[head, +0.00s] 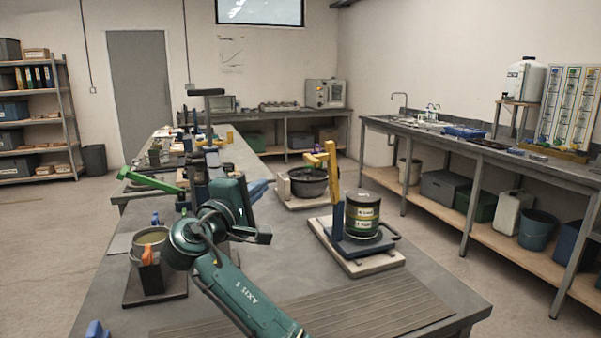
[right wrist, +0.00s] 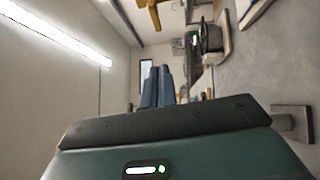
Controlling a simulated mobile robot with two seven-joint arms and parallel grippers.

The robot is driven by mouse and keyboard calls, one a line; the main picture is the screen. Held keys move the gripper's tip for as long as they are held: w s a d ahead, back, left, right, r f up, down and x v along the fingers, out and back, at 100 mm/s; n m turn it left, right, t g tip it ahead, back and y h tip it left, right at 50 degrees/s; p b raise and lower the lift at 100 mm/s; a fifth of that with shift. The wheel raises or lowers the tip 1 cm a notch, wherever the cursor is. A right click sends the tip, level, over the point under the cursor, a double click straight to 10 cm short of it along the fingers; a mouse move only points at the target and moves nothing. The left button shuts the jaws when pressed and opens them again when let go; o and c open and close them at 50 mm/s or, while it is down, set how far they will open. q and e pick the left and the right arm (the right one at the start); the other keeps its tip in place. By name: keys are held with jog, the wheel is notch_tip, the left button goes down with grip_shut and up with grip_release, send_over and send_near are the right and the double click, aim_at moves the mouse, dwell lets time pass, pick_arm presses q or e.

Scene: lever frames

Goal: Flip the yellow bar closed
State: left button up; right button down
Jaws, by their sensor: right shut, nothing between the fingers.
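The yellow bar (head: 333,178) stands upright at the left side of a dark can (head: 362,215) in the head view. A short yellow crosspiece juts left near its top. The bar rises from a blue frame (head: 352,246) on a pale board, with a handle at the right. My right gripper (head: 259,188) is left of the bar and apart from it. Its blue fingers (right wrist: 157,87) are shut together and empty in the right wrist view. Part of a yellow piece (right wrist: 150,14) shows at the top edge there. My left gripper is not identifiable.
A black pot (head: 309,183) on a board stands behind the can. A green bar (head: 150,180) slopes at the left, and a bucket with an orange clip (head: 147,256) stands nearer. The ribbed mat (head: 335,308) at the table's front right is clear.

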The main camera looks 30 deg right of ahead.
jog(key=shift+r, duration=0.1)
jog(key=p, duration=0.2)
send_near(307, 159)
jog(key=w+d, duration=0.4)
jog(key=shift+s+d+r, duration=0.1)
jog(key=shift+d+r, duration=0.1)
jog(key=shift+d, duration=0.3)
jog(key=shift+d+r, duration=0.1)
jog(key=shift+d, duration=0.05)
